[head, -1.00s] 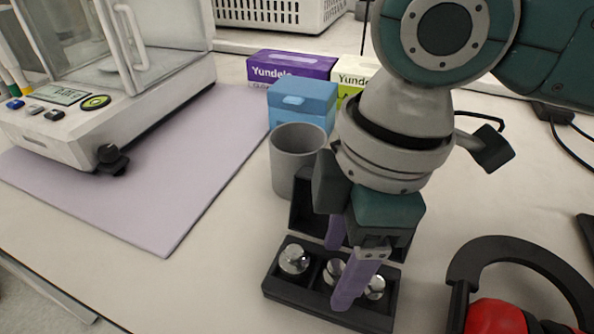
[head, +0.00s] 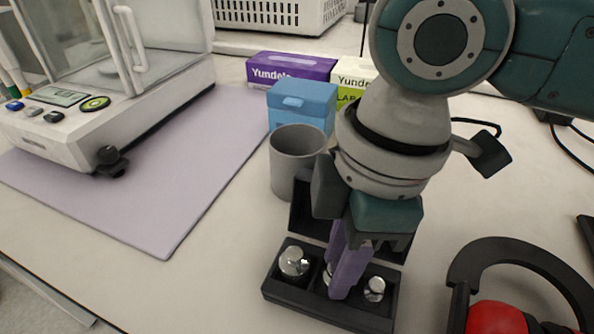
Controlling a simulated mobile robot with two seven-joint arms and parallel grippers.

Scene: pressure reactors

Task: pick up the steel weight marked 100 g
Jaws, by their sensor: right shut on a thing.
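My right gripper (head: 339,280) points down into the open black weight case (head: 283,294). Its purple fingers are shut on the middle steel weight (head: 328,275), which is mostly hidden behind them and still sits in or just at its slot. A larger steel weight (head: 293,262) stands in the left slot, and a smaller steel weight (head: 374,289) stands in the right slot. I cannot read any marking on the weights. My left gripper is not in view.
A grey cup (head: 292,165) and a blue box (head: 301,104) stand behind the case. Red and black ear defenders (head: 495,318) lie at the right front. A balance (head: 100,110) stands at the left on a lilac mat (head: 190,165), whose front part is clear.

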